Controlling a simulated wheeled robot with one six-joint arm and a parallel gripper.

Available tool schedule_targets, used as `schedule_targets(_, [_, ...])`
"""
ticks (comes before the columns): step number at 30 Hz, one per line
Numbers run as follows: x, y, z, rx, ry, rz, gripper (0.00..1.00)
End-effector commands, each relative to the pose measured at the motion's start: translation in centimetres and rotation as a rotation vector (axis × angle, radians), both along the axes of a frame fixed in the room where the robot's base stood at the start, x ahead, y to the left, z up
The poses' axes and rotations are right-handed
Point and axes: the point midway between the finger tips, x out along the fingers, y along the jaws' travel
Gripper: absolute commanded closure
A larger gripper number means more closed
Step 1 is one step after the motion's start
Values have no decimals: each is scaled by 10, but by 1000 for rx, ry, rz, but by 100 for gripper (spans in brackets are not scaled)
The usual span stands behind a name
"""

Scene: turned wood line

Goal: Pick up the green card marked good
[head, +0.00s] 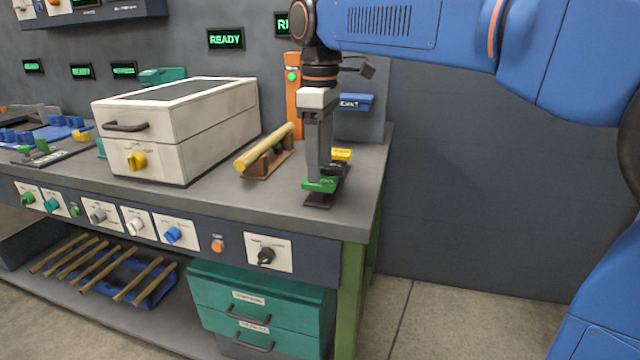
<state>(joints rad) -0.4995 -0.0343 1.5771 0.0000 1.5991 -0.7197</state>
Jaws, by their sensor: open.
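The green card (321,186) sits at the front end of a small dark holder (318,202) near the right front corner of the bench. No marking on it can be read. My gripper (319,176) points straight down with its fingertips at the green card. Its jaws are open, and the fingers hide part of the card and holder. I cannot tell whether they touch the card. A yellow card (342,154) stands just behind, on the same holder, close to the right of the fingers.
A wooden rod (264,147) rests on a brown cradle (268,168) left of my gripper. A white box machine (190,125) stands farther left. An orange post (293,100) and a blue labelled tray (356,103) are behind. The bench (361,205) is clear right of the holder.

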Motion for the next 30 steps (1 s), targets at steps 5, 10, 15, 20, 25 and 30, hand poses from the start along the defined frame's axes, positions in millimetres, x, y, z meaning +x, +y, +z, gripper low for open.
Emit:
schedule_targets(5, [-2,0,-22,-1,1,0,39])
schedule_targets(10, [-1,1,-28,1,-1,0,39])
schedule_targets(15, [-1,1,-28,1,-1,0,39])
schedule_targets(20, [-1,1,-28,0,0,0,77])
schedule_targets(25, [-1,1,-28,0,0,0,83])
schedule_targets(30, [-1,1,-26,1,0,0,83])
